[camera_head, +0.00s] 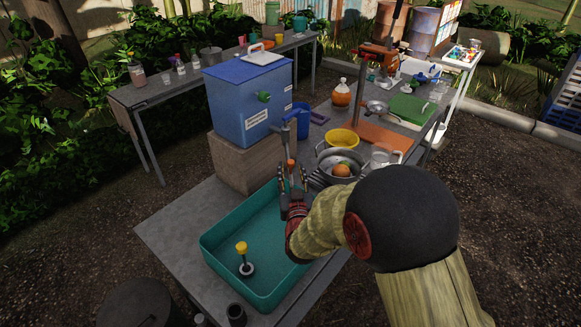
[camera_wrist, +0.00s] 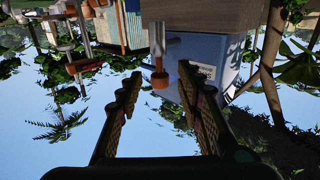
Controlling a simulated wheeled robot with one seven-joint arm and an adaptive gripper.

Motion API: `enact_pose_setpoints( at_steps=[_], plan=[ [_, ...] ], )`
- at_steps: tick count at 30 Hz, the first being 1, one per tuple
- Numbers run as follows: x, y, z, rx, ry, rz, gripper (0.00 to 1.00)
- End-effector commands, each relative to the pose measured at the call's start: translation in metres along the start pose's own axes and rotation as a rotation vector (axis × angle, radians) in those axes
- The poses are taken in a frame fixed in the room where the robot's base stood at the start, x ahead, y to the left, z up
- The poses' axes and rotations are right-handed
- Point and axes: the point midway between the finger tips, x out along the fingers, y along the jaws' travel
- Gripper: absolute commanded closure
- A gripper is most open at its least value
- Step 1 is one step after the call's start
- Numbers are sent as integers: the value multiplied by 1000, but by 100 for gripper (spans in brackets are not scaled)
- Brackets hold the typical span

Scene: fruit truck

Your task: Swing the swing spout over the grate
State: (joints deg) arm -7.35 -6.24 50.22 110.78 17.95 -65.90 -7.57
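The swing spout (camera_head: 291,135) is a grey metal pipe with an orange tip, standing in front of the blue water box (camera_head: 238,105). In the wrist view, which is upside down, the spout (camera_wrist: 158,45) hangs into the gap between the fingers, its orange tip near the fingertips. My gripper (camera_head: 292,172) is open at the spout's lower end; the wrist view shows both fingers (camera_wrist: 158,82) spread apart, with clear space beside the tip. Dark slats that look like the grate (camera_head: 317,181) lie right of my gripper, partly hidden by it and my arm.
A teal basin (camera_head: 222,262) with a yellow-topped plunger-like item (camera_head: 243,258) lies at front left. A metal pot (camera_head: 325,158) holding an orange fruit (camera_head: 342,171) and a yellow bowl (camera_head: 341,138) stand right of my gripper. A blue cup (camera_head: 302,115) stands behind the spout.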

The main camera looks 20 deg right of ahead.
Motion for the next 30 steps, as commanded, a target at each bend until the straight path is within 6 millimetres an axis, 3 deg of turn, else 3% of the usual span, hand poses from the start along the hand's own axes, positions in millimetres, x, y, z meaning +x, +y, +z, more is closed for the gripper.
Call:
enact_pose_setpoints(
  at_steps=[6, 17, 30],
  plan=[
    [26, 0, 1, 0, -1, 1, 63],
    [32, 0, 0, 0, 0, 0, 63],
    [32, 0, 0, 0, -1, 0, 87]
  ],
)
